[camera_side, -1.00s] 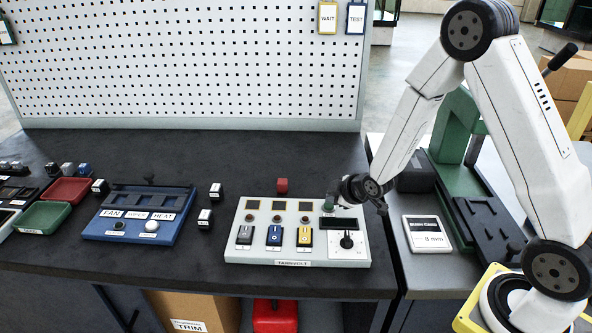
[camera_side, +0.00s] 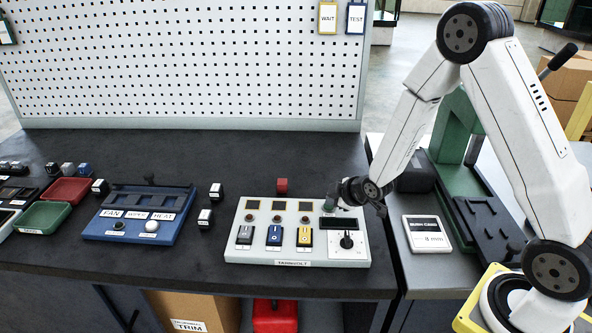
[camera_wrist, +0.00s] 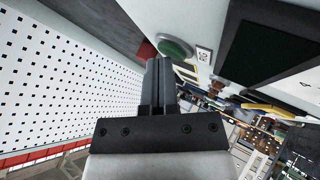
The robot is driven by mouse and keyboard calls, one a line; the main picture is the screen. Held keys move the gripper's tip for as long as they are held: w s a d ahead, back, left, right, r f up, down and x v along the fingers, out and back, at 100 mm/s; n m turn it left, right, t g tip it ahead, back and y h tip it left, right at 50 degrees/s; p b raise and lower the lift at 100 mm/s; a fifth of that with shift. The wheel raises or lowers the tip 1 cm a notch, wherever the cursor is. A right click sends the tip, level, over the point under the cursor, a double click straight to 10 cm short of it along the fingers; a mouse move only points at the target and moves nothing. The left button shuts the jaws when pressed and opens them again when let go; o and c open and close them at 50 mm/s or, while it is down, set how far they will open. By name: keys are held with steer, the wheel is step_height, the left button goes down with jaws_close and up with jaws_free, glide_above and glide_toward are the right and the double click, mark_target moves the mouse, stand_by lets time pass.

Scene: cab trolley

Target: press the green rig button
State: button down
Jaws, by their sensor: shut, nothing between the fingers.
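The white rig panel (camera_side: 233,250) lies on the dark bench with small displays, three coloured rocker switches and a black knob (camera_side: 346,241). The green button (camera_wrist: 176,47) shows in the wrist view as a round cap on the white panel. My gripper (camera_wrist: 159,64) is shut and empty. In that view its fingertips are close below the button's edge and overlap its lower left side; I cannot tell whether they touch it.
A red block (camera_side: 282,185) stands just behind the panel. The white pegboard (camera_side: 190,60) rises at the back. A blue switch box (camera_side: 100,232) and small black-and-white blocks lie to the left.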

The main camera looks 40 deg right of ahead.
stand_by(0.3)
steer(key=shift+r, duration=0.8)
steer(key=shift+r, duration=3)
